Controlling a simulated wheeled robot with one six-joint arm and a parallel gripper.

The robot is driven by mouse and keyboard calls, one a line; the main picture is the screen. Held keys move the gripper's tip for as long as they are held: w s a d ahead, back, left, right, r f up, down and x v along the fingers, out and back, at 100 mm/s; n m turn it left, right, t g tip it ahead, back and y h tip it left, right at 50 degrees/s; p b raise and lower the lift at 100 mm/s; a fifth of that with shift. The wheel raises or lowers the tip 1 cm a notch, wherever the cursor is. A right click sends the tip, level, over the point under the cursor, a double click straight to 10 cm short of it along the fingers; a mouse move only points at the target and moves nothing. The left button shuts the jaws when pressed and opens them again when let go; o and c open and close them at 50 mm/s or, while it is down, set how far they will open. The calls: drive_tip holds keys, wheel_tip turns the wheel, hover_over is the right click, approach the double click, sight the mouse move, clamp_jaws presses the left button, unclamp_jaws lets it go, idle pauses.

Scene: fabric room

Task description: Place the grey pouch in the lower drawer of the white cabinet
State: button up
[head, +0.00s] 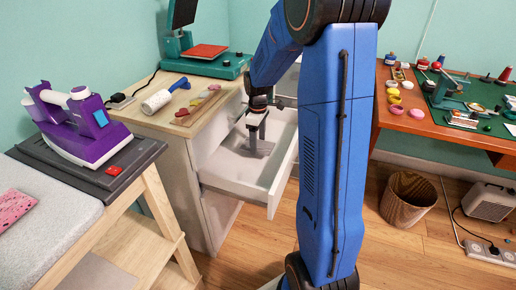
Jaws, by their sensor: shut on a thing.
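The white cabinet (222,222) stands left of centre under a wooden top. One of its drawers (236,189) is pulled out toward the front right; I cannot tell for sure which level it is. My gripper (254,127) points down over the open drawer's inside. It is shut on a small grey thing, which looks like the grey pouch (253,143), low in the drawer space. The pouch is small and partly hidden by the fingers, and I cannot tell whether it touches the drawer floor. My blue arm covers the drawer's right end.
A purple iron (78,125) stands at left. A wicker basket (407,199) sits on the floor under the desk (440,128) at right.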

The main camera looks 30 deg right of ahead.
sight(258, 145)
drive_tip(key=shift+f, duration=1.8)
drive_tip(key=shift+a+f, duration=0.1)
drive_tip(key=o, duration=1)
drive_tip(key=shift+o, duration=0.2)
